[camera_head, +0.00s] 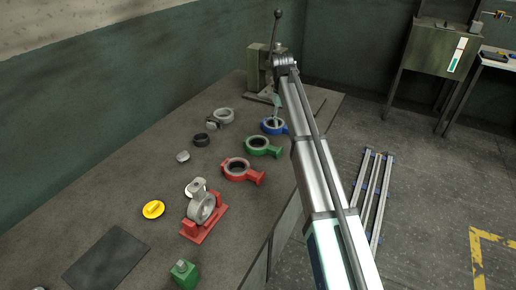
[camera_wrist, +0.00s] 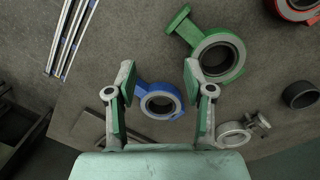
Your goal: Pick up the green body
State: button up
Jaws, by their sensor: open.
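The green body (camera_head: 274,152) is a ring with a short stem, lying flat on the workbench between the blue body (camera_head: 281,130) and a red ring body (camera_head: 253,177). In the wrist view the green body (camera_wrist: 184,28) is at upper right, beyond my right fingertip. My gripper (camera_wrist: 158,74) is open and empty, its fingers spread above the bench. The blue body (camera_wrist: 141,93) shows between and beneath its fingers. In the head view my gripper (camera_head: 277,107) is above the blue body, and the arm hides part of the bench's right side.
The workbench (camera_head: 140,185) also holds a red stand (camera_head: 194,234) with a grey ring, a yellow disc (camera_head: 153,209), a green block (camera_head: 185,273), a dark ring (camera_head: 201,140) and grey fittings (camera_head: 225,115). A lever press (camera_head: 256,68) stands at the bench's far end.

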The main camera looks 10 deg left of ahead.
jog(key=a+r+y, duration=0.1)
jog(key=a+r, duration=0.4)
jog(key=a, duration=0.1)
jog(key=p, duration=0.3)
send_over(266, 143)
jog(key=shift+n, duration=0.3)
jog(key=f, duration=1.2)
jog(key=shift+s+d, duration=0.2)
jog(key=shift+s, duration=0.15)
jog(key=shift+w+a+f+p, duration=0.1)
jog(key=shift+f+p, duration=1)
jog(key=shift+f, duration=1.6)
jog(key=shift+r, duration=0.1)
grip_shut()
